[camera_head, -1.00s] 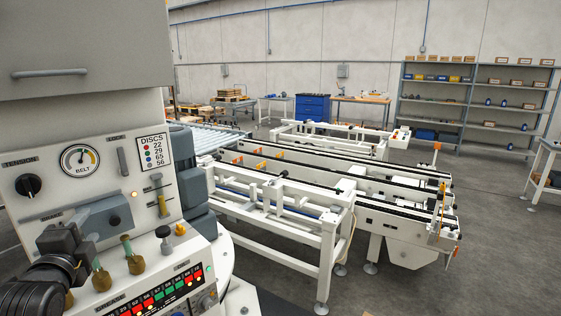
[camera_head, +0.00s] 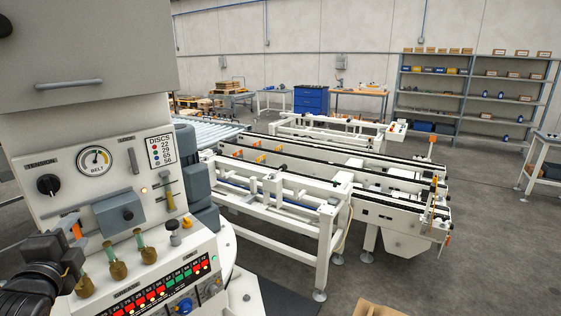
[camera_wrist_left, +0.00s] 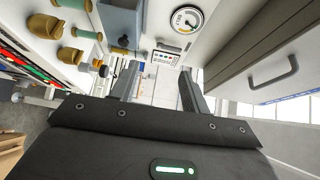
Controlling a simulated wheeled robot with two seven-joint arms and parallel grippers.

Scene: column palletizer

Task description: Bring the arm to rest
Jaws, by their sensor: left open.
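My left arm comes in at the lower left of the head view. Its dark gripper (camera_head: 68,252) is in front of the white control panel (camera_head: 62,207), close to the grey-blue box and the brass-coloured knobs. In the left wrist view the two fingers (camera_wrist_left: 160,85) stand well apart, with nothing between them. Beyond them are the belt gauge (camera_wrist_left: 186,19) and the panel. Whether a finger touches the panel cannot be told. My right gripper is in neither view.
A grey cabinet with a handle (camera_head: 68,85) overhangs the panel. Brass-coloured knobs (camera_head: 117,270) stick out near the gripper. White conveyor frames (camera_head: 325,235) stand to the right, with shelving (camera_head: 475,90) behind. Open floor lies at the right. A cardboard box edge (camera_head: 375,309) shows below.

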